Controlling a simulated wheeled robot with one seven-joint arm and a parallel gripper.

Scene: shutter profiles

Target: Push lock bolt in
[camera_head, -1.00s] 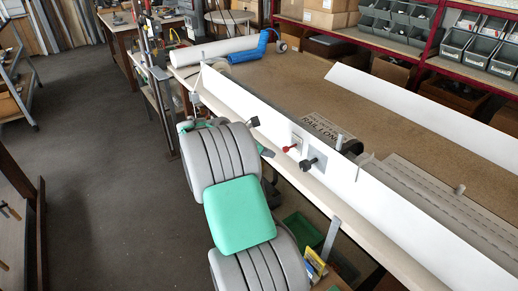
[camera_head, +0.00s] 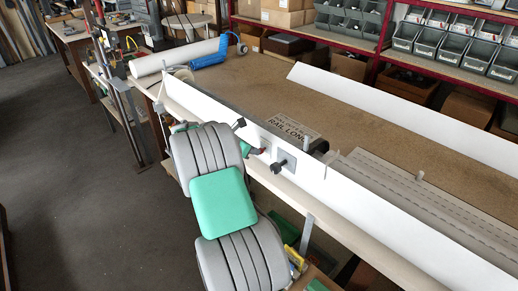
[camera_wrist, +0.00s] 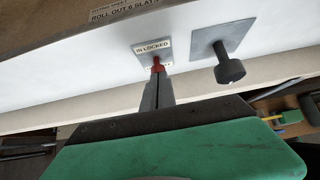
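The lock bolt has a small red head (camera_wrist: 157,67) and sits on a pale plate (camera_wrist: 143,52) on the white profile. A label on the plate reads "IN LOCKED". In the head view, only a bit of red (camera_head: 265,146) shows beside my gripper. My gripper (camera_wrist: 157,78) is a narrow grey pair of fingers that look closed together. The fingertips are at the red head and seem to touch it. How far the bolt stands out is hidden by the fingers.
A black knob (camera_wrist: 230,70) on a square grey plate is just right of the bolt. The long white profile (camera_head: 355,195) lies along the bench edge.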

